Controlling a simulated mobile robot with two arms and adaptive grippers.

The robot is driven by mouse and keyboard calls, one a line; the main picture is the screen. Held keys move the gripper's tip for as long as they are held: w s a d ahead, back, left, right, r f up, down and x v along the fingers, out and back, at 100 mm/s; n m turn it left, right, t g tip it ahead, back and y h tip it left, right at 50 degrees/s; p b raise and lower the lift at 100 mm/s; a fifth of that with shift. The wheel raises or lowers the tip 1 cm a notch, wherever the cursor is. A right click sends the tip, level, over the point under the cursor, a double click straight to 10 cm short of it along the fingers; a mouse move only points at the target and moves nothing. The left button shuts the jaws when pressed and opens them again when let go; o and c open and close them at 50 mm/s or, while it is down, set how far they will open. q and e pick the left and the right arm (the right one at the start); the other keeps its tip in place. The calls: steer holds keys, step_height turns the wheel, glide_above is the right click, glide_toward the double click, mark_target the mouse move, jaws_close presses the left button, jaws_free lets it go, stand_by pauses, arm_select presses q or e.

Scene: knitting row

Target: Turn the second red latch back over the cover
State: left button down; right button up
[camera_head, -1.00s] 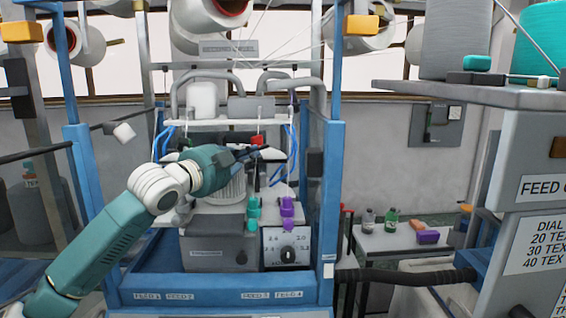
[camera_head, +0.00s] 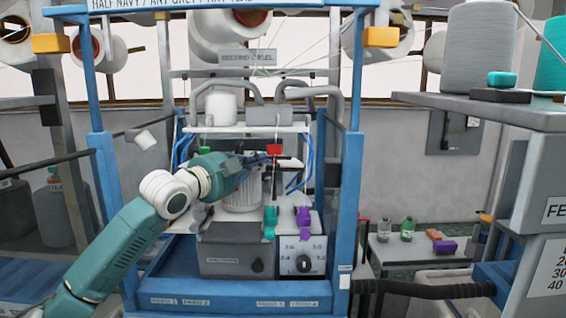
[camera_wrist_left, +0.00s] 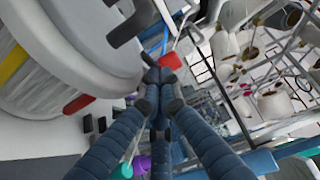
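A small red latch (camera_head: 273,150) stands at the fingertips of my left gripper (camera_head: 264,160) in the head view. In the left wrist view a red piece (camera_wrist_left: 170,60) lies just beyond the fingertips of the left gripper (camera_wrist_left: 156,78). Its dark blue fingers come together at the tips, with nothing clearly held between them; contact with the red piece cannot be told. A large round white body (camera_wrist_left: 60,60) fills the left of the wrist view, with another red piece (camera_wrist_left: 78,104) and a yellow one (camera_wrist_left: 14,62). Which part is the cover is unclear. My right gripper is out of view.
A blue frame (camera_head: 346,200) surrounds the machine, with posts on both sides of my left arm. Below the gripper are teal (camera_head: 270,222) and purple (camera_head: 303,220) pieces and a dial plate (camera_head: 302,256). Hoses and threads run above.

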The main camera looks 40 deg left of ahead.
arm_select(q)
steer(key=shift+s, duration=0.1)
steer(key=s+d, duration=0.1)
steer(key=s, duration=1)
steer(key=shift+s+d, duration=0.35)
steer(key=shift+s, duration=0.05)
